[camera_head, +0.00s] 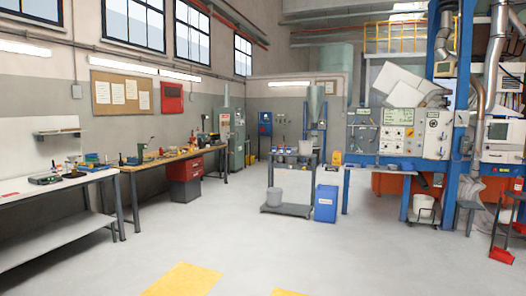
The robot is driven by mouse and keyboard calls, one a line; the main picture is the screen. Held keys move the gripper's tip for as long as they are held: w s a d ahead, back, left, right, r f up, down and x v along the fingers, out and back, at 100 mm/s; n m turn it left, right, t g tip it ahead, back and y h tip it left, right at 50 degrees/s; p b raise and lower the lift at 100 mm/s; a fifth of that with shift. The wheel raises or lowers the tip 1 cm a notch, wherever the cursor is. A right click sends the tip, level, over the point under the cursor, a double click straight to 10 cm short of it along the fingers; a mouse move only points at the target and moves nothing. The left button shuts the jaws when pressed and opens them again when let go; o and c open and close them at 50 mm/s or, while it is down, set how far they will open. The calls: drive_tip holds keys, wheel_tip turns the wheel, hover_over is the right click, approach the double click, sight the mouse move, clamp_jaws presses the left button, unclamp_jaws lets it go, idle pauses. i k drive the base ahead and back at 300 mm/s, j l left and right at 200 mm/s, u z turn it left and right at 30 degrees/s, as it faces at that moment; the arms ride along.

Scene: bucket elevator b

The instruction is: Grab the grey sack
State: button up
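I cannot clearly make out a grey sack from here. A pale grey, crumpled shape (487,217) at the right, by the foot of the blue machine frame, may be a sack, but it is too small and partly covered to tell. My gripper and arm are not in view.
Workbenches line the left wall, one white (40,198) and one with a wooden top. A grey cart (287,210) and a blue bin (325,204) stand mid-room. A red dustpan (501,256) lies at the right. The foreground floor (270,255) is clear, with yellow markings.

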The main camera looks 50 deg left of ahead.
sight(305, 146)
drive_tip(key=u, duration=1.35)
drive_tip(key=i+l, duration=0.1)
drive_tip(key=i, duration=2.8)
drive_tip(key=i+l+z, duration=0.1)
drive_tip(key=i, duration=2.85)
drive_tip(key=i+j, duration=0.1)
drive_tip(key=i, duration=2.8)
drive_tip(key=i+z, duration=0.3)
drive_tip(key=i, duration=0.3)
drive_tip(key=i+j+z, duration=0.3)
drive_tip(key=i, duration=0.3)
drive_tip(key=l, duration=0.1)
